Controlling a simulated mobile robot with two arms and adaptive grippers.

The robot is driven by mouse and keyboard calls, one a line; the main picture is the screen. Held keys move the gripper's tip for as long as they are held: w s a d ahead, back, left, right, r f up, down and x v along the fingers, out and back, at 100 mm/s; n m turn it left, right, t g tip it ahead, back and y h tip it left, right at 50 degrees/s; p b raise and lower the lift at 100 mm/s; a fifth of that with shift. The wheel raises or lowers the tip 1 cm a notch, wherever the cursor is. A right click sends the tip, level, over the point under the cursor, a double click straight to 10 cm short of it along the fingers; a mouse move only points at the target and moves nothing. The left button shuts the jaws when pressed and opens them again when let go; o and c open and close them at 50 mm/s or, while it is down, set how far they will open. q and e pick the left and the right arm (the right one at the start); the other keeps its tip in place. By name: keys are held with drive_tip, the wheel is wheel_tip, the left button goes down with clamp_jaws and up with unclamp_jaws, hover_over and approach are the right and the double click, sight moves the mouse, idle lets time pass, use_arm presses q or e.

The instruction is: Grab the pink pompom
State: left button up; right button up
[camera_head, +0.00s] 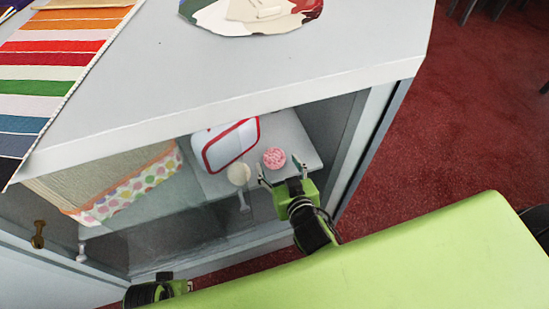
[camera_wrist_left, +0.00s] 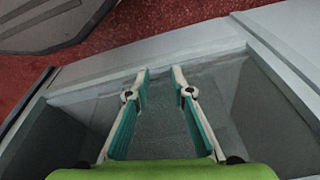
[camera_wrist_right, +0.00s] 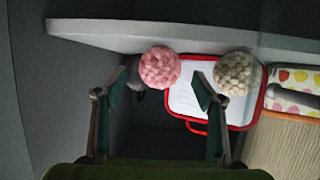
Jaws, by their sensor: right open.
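The pink pompom (camera_head: 274,157) sits on a pale shelf (camera_head: 290,131) inside the open counter. It also shows in the right wrist view (camera_wrist_right: 160,67), ahead of the fingertips and roughly between them. My right gripper (camera_head: 280,168) is open and empty, its two fingers pointing at the pompom from the near side. In its wrist view the fingers (camera_wrist_right: 161,82) stand apart with a clear gap below the pompom; I see no grip on it. My left gripper (camera_wrist_left: 162,82) is open and empty over a grey compartment, away from the pompom.
A cream pompom (camera_head: 238,173) lies left of the pink one, by a white, red-edged case (camera_head: 229,142). A dotted-edged basket (camera_head: 125,190) stands further left. The countertop (camera_head: 200,75) overhangs the shelf; a side wall (camera_head: 350,140) bounds it on the right.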

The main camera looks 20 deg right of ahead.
sight(277, 162)
drive_tip(key=shift+b+x, duration=0.4)
drive_tip(key=shift+x, duration=1.85)
use_arm(q)
wheel_tip(277, 162, up, 3)
drive_tip(key=shift+w+r, duration=0.15)
drive_tip(key=shift+r, duration=0.05)
use_arm(e)
drive_tip(key=shift+r, duration=0.1)
drive_tip(key=c, duration=1)
drive_tip(key=shift+r, duration=0.1)
